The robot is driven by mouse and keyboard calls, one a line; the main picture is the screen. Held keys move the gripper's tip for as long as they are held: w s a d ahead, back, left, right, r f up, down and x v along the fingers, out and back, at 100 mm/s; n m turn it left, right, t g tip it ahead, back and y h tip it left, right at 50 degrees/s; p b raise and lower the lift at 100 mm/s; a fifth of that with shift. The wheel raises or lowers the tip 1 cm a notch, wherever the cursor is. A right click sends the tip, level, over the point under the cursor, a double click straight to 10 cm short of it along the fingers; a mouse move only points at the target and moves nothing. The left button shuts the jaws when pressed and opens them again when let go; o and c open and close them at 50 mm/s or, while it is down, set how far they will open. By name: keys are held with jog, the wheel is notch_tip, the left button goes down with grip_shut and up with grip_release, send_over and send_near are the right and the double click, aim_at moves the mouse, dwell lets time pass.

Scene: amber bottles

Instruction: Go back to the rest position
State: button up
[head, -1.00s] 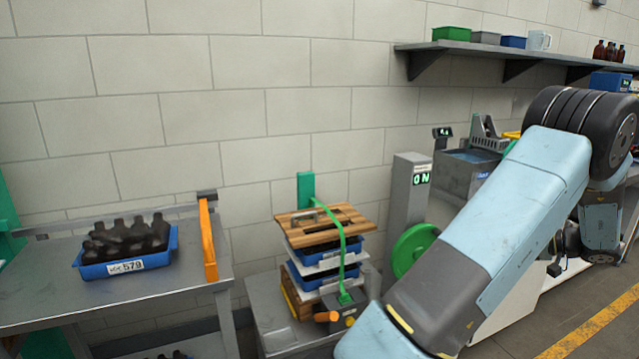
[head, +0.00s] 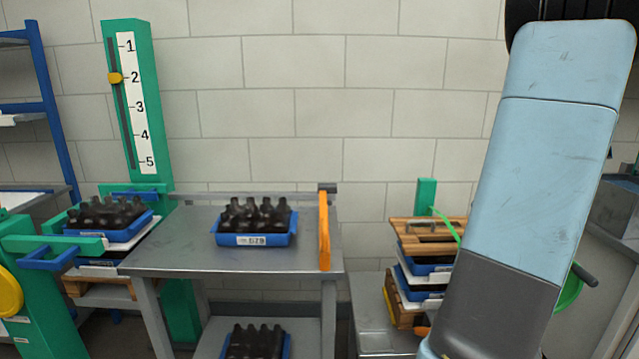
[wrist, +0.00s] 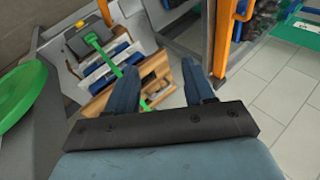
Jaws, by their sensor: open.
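My gripper (wrist: 162,92) shows in the wrist view with its two blue-grey fingers spread apart. It is open and nothing is between the fingers. Beyond the fingers is a stack of blue trays with a wooden lid (wrist: 141,86) and a green strap. In the head view my arm crosses the right side, and my gripper is out of sight there. The stack's wooden lid (head: 428,234) shows just left of my arm, which hides part of the stack's right side.
A steel table (head: 185,250) bears a blue tray of dark bottles (head: 254,239), with an orange bar (head: 324,232) at its right end. A green post with a numbered scale (head: 137,100) stands behind. A green wheel (wrist: 22,95) is at the wrist view's left. Grey floor (wrist: 283,103) lies clear at right.

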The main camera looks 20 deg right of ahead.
jog(key=w+a+r+n+g+h, duration=0.1)
jog(key=a+r, duration=0.1)
jog(key=a, duration=0.9)
jog(key=w+a+r+n+g+h, duration=0.1)
jog(key=a+r+n+h, duration=0.15)
jog(key=a, duration=0.95)
jog(key=s+a+n+t, duration=0.1)
jog(key=s+a, duration=0.4)
jog(key=a, duration=0.2)
jog(key=s+a+n+t+h, duration=0.1)
jog(key=s+a, duration=0.3)
jog(key=a, duration=0.3)
jog(key=shift+s+a+r+t, duration=0.2)
jog(key=shift+s+r+t, duration=0.15)
jog(key=shift+r, duration=0.1)
